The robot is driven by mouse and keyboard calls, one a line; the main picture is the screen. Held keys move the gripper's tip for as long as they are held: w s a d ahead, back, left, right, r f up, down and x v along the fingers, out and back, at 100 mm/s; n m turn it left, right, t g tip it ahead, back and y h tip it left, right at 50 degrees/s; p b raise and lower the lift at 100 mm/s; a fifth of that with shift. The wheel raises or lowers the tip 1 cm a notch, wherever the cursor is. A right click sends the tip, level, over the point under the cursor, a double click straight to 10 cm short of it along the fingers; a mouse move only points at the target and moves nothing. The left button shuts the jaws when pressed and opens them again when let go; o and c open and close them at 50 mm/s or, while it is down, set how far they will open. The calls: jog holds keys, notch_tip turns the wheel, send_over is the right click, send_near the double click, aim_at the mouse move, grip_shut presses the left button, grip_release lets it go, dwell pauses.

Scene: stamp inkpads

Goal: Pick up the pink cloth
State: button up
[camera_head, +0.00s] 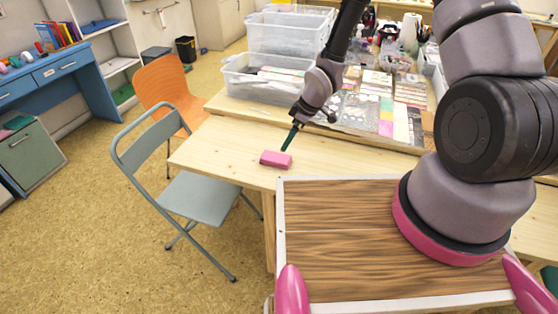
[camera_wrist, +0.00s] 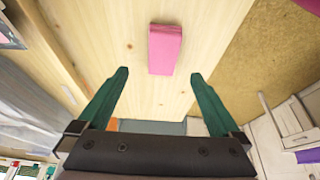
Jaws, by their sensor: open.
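The pink cloth (camera_head: 276,159) is a small folded block lying flat on the light wooden table (camera_head: 226,150), near its front left corner. In the wrist view the pink cloth (camera_wrist: 164,49) lies ahead of the fingertips, roughly in line with the gap between them. My gripper (camera_head: 289,139) hangs just above and behind the cloth in the head view. In the wrist view my gripper (camera_wrist: 159,74) shows two green fingers spread apart with nothing between them.
Clear plastic bins (camera_head: 262,82) and many stamp pads (camera_head: 372,106) cover the back of the table. A grey folding chair (camera_head: 197,196) and an orange chair (camera_head: 168,88) stand on the left. The table around the cloth is bare. A wood-topped tray (camera_head: 340,252) is in front.

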send_over(278, 157)
jog(key=d, duration=0.2)
jog(key=f, duration=0.4)
jog(key=shift+s+d+f, duration=0.15)
jog(key=shift+d+f, duration=0.05)
jog(key=shift+s+x, duration=0.2)
jog(key=shift+x, duration=1.15)
jog(key=shift+s+x, duration=0.15)
jog(key=shift+x, duration=1.2)
jog(key=shift+w+a, duration=0.15)
jog(key=c, duration=1.5)
jog(key=shift+r, duration=5.1)
